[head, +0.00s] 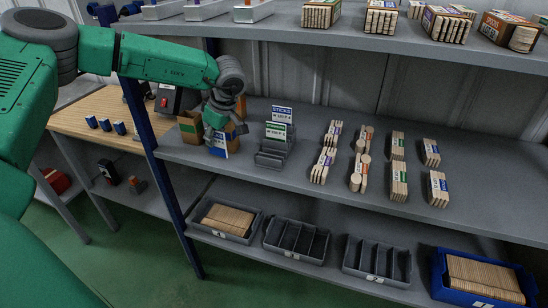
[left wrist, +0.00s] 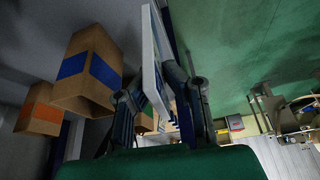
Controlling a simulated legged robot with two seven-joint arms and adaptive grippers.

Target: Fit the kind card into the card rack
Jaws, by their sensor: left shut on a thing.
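My left gripper (head: 218,140) is shut on the kind card (head: 220,148), a white card with blue on it, above the middle shelf at its left end. In the left wrist view the card (left wrist: 154,58) stands edge-on between the fingers of the left gripper (left wrist: 162,105); its print cannot be read. The grey card rack (head: 270,160) stands on the shelf just right of the gripper, apart from the held card. A blue-headed STICKS card (head: 282,114) and a green-headed card (head: 276,131) show upright at the rack. My right gripper is not in view.
Cardboard boxes (head: 189,127) stand behind and beside the gripper; one with a blue patch (left wrist: 88,70) is close in the left wrist view. A blue shelf post (head: 140,110) is to the left. Stick bundles (head: 398,180) fill the shelf's right side. Bins (head: 296,240) sit below.

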